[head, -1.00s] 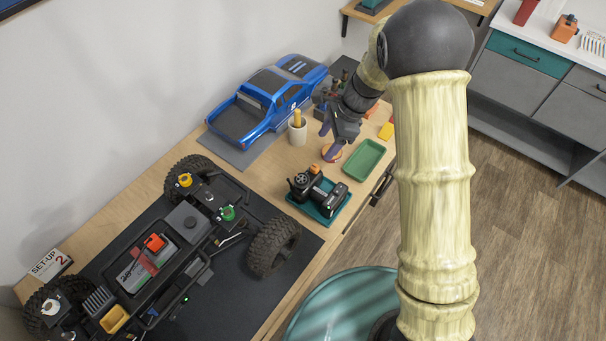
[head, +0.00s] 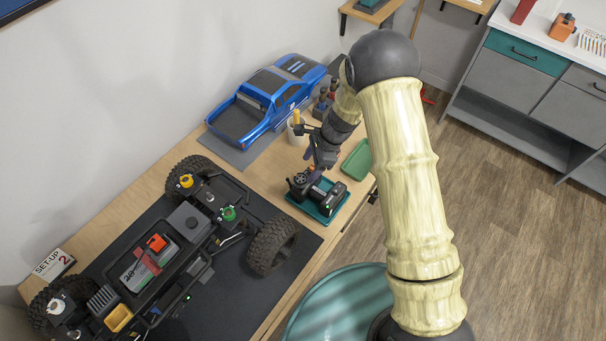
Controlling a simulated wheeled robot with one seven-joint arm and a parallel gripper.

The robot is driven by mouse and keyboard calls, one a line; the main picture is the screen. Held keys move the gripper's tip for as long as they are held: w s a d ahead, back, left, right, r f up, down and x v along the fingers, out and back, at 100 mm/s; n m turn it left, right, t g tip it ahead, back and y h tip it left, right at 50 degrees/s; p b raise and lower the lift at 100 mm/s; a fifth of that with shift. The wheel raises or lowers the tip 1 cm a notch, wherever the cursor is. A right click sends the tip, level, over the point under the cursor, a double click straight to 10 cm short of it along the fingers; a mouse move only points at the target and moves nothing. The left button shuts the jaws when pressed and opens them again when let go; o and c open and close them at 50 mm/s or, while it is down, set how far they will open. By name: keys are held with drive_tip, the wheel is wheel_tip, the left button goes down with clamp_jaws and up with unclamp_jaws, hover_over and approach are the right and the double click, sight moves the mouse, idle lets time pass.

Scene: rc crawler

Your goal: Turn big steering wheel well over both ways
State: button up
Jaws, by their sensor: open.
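A black controller (head: 328,196) sits in a teal tray (head: 319,214) on the wooden bench. Its round steering wheel (head: 300,180) is at the controller's left end. My gripper (head: 312,160) is open and empty, just above the controller and close to the wheel in the picture. I cannot tell whether a finger touches it. The fingertips are small and dark against the controller, and my gripper partly hides its upper edge.
The crawler chassis (head: 168,245) stands on a dark mat to the left. A blue truck body (head: 268,100) lies behind. A white cup (head: 296,132) and a green tray (head: 356,161) flank my gripper. A teal round seat (head: 335,305) stands in front of the bench.

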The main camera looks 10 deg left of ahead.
sight(302, 178)
drive_tip(key=p+x, duration=0.1)
drive_tip(key=x, duration=0.5)
drive_tip(key=shift+a+f, duration=0.1)
drive_tip(key=shift+f, duration=0.2)
drive_tip(key=c, duration=1)
